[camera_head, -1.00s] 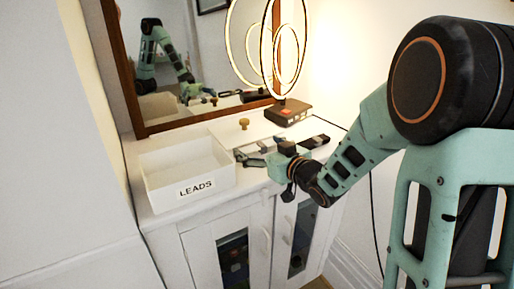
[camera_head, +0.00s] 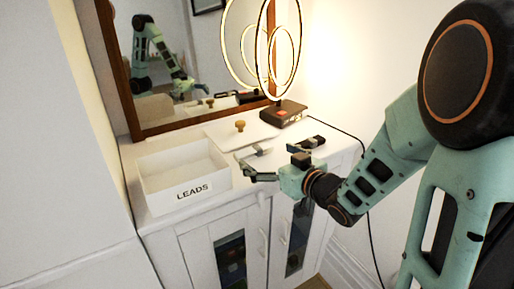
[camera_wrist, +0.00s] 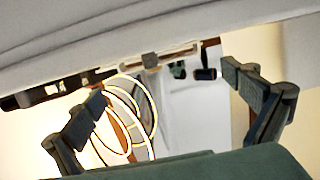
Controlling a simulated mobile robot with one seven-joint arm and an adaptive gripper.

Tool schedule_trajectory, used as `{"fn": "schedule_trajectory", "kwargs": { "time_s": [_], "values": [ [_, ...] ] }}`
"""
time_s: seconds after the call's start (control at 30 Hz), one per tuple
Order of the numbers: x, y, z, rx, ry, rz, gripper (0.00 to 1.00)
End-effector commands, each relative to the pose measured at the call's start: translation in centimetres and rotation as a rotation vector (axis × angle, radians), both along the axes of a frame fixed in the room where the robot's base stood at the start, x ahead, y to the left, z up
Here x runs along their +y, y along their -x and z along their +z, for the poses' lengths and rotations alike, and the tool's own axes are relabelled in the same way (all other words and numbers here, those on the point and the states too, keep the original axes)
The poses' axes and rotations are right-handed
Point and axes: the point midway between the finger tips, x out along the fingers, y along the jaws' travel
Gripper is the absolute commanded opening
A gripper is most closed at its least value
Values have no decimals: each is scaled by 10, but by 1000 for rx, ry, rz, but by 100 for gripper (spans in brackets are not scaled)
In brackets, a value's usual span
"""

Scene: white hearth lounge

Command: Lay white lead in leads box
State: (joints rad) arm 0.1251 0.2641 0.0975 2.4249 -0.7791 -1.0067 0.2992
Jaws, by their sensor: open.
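The leads box (camera_head: 185,192) is a white open-topped box marked "LEADS". It stands at the left end of the white cabinet top, and the part of its inside that shows looks empty. My gripper (camera_head: 255,166) is open to the right of the box, near the cabinet's front edge. Its two spread fingers also show in the wrist view (camera_wrist: 170,105), with nothing visible between them. I cannot make out the white lead in either view; it may be hidden by the gripper or blend into the white top.
A white lid-like board with a wooden knob (camera_head: 240,125) lies behind my gripper. A ring lamp on a dark base (camera_head: 284,115) stands at the back, beside a wood-framed mirror (camera_head: 137,128). A dark object (camera_head: 307,143) lies right of the gripper. A cable runs off the right end.

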Motion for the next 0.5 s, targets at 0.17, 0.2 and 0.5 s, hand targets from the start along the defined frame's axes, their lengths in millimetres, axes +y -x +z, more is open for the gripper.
{"fn": "schedule_trajectory", "kwargs": {
  "time_s": [0.17,0.2,0.5],
  "values": [
    [-21,26,9,0,1,-4,100],
    [-23,31,9,1,1,-2,100],
    [-31,40,20,19,13,-7,100]
  ]
}}
